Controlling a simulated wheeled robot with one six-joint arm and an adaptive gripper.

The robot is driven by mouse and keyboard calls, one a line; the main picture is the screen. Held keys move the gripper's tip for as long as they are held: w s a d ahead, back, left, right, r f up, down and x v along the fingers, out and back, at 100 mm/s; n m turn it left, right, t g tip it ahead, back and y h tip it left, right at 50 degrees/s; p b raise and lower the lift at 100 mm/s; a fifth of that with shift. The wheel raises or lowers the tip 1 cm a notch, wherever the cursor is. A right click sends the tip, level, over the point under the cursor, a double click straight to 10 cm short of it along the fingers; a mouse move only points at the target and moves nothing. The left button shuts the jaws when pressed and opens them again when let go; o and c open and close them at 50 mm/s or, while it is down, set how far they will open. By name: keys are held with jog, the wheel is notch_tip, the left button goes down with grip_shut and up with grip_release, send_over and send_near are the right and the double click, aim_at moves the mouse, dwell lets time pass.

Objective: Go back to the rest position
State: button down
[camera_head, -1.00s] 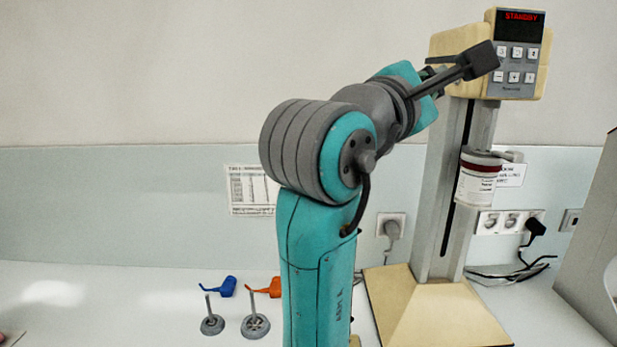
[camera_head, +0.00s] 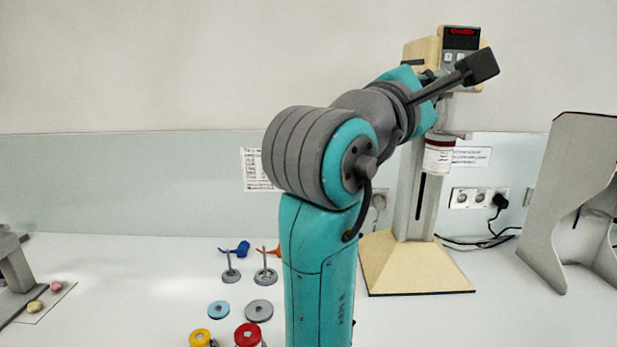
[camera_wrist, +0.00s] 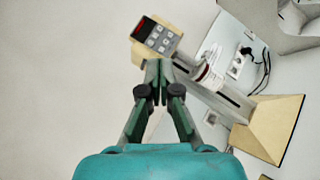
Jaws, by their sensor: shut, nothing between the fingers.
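My gripper (camera_wrist: 158,70) shows in the wrist view with its two fingers drawn together at the tips, shut and empty. In the head view my arm is raised and bent toward the right, and the gripper is mostly hidden behind it. The cream mill (camera_head: 420,268) stands upright on the bench behind my arm, with a lit red display on its control panel (camera_head: 461,40). The panel also shows in the wrist view (camera_wrist: 158,36), just beyond the fingertips in the picture. A labelled container (camera_head: 439,155) is at the mill's column, also visible in the wrist view (camera_wrist: 209,77).
Left of my arm lie a blue tool (camera_head: 235,249), a partly hidden orange one (camera_head: 270,251), two stemmed discs (camera_head: 231,275), two flat rings (camera_head: 259,310), and yellow (camera_head: 201,338) and red (camera_head: 247,335) round parts. A grey shield (camera_head: 562,200) stands right.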

jog(key=w+a+f+n+t+y, duration=0.1)
jog(key=w+f+t+y, duration=0.15)
jog(key=f, duration=0.95)
jog(key=w+a+f+n+t+y, duration=0.1)
jog(key=w+f+n+t+y, duration=0.15)
jog(key=f, duration=0.85)
jog(key=s+f+m+g+y, duration=0.1)
jog(key=s+f+y, duration=0.3)
jog(key=f, duration=0.8)
jog(key=s+f+m+y, duration=0.1)
jog(key=s+f+y, duration=0.2)
jog(key=f, duration=0.9)
jog(key=s+d+f+m+g+y, duration=0.1)
jog(key=s+f+m+y, duration=0.15)
jog(key=s+f, duration=0.6)
jog(key=s+d+f+m+g+y, duration=0.1)
jog(key=s+f+m, duration=0.3)
jog(key=s, duration=0.7)
jog(key=s+d+f+m+g, duration=0.1)
jog(key=s+m, duration=0.9)
jog(key=s, duration=1.1)
jog(key=shift+d+g+h, duration=0.35)
jog(key=shift+d+g, duration=0.15)
jog(key=shift+d, duration=0.1)
